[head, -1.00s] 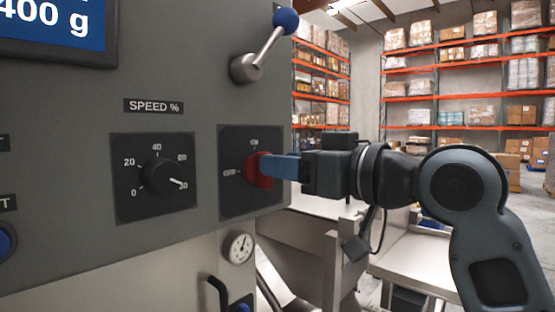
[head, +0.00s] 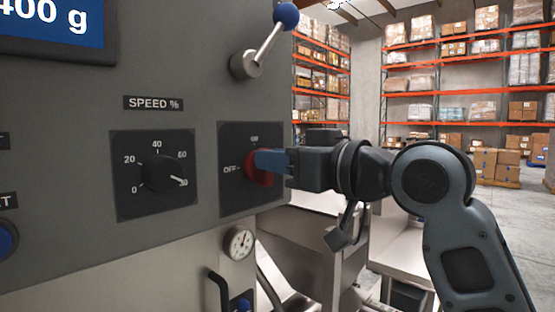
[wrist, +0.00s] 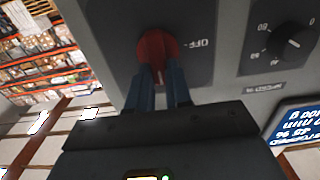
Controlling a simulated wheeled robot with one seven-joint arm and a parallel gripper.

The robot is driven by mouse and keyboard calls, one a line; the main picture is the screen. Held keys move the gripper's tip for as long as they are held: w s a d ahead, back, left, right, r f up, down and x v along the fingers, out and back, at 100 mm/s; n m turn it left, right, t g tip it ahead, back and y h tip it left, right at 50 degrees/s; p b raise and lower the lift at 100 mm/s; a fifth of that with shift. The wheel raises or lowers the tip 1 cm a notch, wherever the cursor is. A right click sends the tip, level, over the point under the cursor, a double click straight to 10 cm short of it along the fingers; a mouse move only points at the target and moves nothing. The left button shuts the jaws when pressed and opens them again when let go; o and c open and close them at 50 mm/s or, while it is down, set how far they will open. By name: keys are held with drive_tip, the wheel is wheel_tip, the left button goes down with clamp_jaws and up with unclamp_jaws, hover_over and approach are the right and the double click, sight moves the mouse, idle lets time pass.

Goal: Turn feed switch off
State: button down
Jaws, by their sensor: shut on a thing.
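The feed switch is a red rotary knob (head: 262,177) on a dark square plate at the right edge of the grey panel, with an OFF label to its left and an ON label above. My gripper (head: 268,161) reaches in from the right, its blue fingers shut on the knob and partly hiding it. In the wrist view the red knob (wrist: 156,48) sits at the tips of the two fingers (wrist: 161,80). Its pale mark points down between the fingers, away from the OFF label at the right, apparently toward ON.
A black speed dial (head: 163,174) is left of the switch. A lever with a blue ball (head: 285,16) sticks out above it. A pressure gauge (head: 239,243) is below. Metal hoppers and tables stand under my arm; shelving (head: 465,75) is far behind.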

idle(0.4)
drive_tip(key=shift+s+a+f+n+b, duration=0.15)
drive_tip(key=shift+s+f+n+b, duration=0.1)
drive_tip(key=shift+n+b, duration=2.3)
drive_tip(key=shift+s+a+f+n+b, duration=0.25)
drive_tip(key=shift+n+b, duration=1.4)
drive_tip(key=shift+n, duration=1.8)
drive_tip(key=shift+s+a+f+n+b, duration=0.1)
drive_tip(key=shift+f+n+b, duration=0.2)
drive_tip(key=shift+n+b, duration=2.25)
drive_tip(key=shift+n+p, duration=0.45)
drive_tip(key=shift+n, duration=0.1)
drive_tip(key=c, duration=1)
unclamp_jaws()
drive_tip(key=shift+c, duration=0.2)
drive_tip(key=v, duration=0.7)
drive_tip(key=shift+s+d, duration=0.25)
drive_tip(key=shift+d, duration=0.1)
